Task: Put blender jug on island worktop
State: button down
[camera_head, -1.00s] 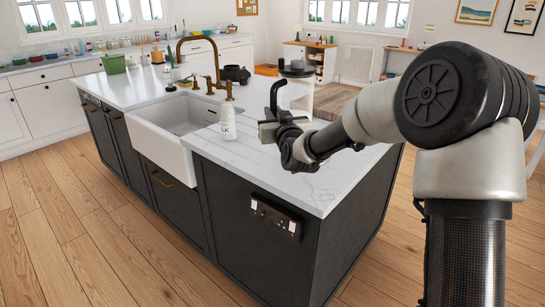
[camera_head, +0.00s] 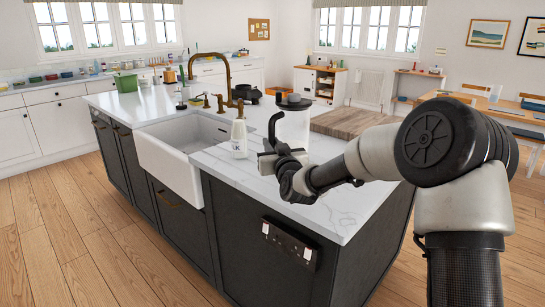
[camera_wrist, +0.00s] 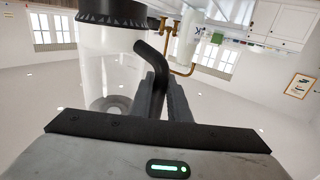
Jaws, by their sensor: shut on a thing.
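The blender jug (camera_head: 294,128) is a clear, upright vessel with a black lid and a black curved handle (camera_head: 273,126). My gripper (camera_head: 268,147) is shut on the handle, at the jug's left side in the head view. In the wrist view my gripper's fingers (camera_wrist: 160,98) close on the lower handle, and the clear jug body (camera_wrist: 105,65) fills the left. The jug is over the white marbled island worktop (camera_head: 335,208). Its base is hidden behind my gripper in the head view, so I cannot tell whether it touches the surface.
A white bottle (camera_head: 239,138) stands on the worktop left of my gripper, near the sink (camera_head: 178,155) and brass tap (camera_head: 207,60). A dark pot (camera_head: 247,94) is farther back. The near worktop corner is clear.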

notch_tip(320, 180, down, 3)
jog(key=shift+r, duration=0.1)
jog(key=c, duration=1.7)
grip_release()
jog(key=shift+f, duration=0.25)
jog(key=shift+o, duration=0.2)
jog(key=v, duration=1.2)
